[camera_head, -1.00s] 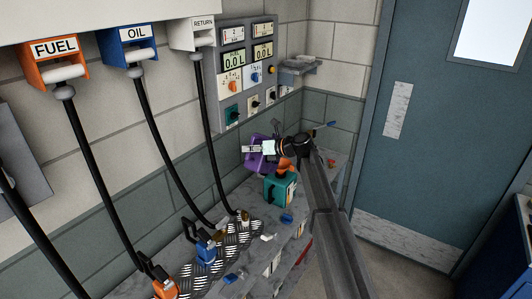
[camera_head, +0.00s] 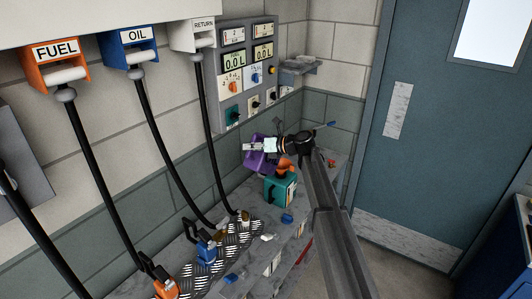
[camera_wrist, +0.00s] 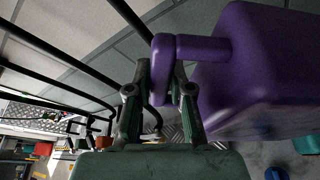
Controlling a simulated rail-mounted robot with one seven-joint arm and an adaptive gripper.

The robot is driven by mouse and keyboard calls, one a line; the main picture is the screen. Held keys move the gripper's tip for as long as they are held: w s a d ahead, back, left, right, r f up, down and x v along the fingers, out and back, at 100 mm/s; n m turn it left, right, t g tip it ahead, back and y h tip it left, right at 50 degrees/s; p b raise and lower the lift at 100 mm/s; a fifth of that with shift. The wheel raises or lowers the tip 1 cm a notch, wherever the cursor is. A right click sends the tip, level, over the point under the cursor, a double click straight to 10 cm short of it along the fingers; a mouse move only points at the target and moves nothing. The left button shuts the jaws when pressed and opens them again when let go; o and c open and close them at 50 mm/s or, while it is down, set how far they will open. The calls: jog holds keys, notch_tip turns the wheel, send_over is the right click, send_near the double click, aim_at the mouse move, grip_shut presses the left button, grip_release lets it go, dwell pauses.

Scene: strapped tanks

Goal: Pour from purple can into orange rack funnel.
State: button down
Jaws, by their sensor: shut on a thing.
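The purple can (camera_head: 257,161) hangs in my gripper (camera_head: 272,147) above the bench by the wall. In the wrist view, the fingers of my gripper (camera_wrist: 159,92) are shut on the handle of the purple can (camera_wrist: 262,75), and its body fills the upper right. The can looks tilted; its spout is not clearly seen. An orange funnel (camera_head: 286,164) sits on top of a teal can (camera_head: 279,188), just right of and below the purple can in the head view. My gripper and arm partly cover this area. I see no liquid flowing.
Fuel, oil and return hoses hang along the left wall to nozzles, including a blue one (camera_head: 205,252) and an orange one (camera_head: 166,289), over a metal grating (camera_head: 232,243). A control panel (camera_head: 247,75) is on the wall behind. Small caps lie on the bench.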

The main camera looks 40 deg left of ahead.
jog(key=shift+r, duration=0.1)
dwell(0.6)
jog(key=shift+w+r+m+g, duration=0.25)
jog(key=shift+r+m+g, duration=0.05)
jog(key=shift+m, duration=0.1)
jog(key=shift+w+r, duration=0.1)
dwell(0.6)
jog(key=shift+w+r+m, duration=0.2)
jog(key=shift+r+m, duration=0.05)
jog(key=shift+m, duration=0.15)
dwell(0.7)
jog(key=shift+w+r+m+g, duration=0.2)
jog(key=shift+w+m+g, duration=0.15)
jog(key=shift+m+g, duration=0.05)
jog(key=shift+w, duration=0.15)
dwell(0.6)
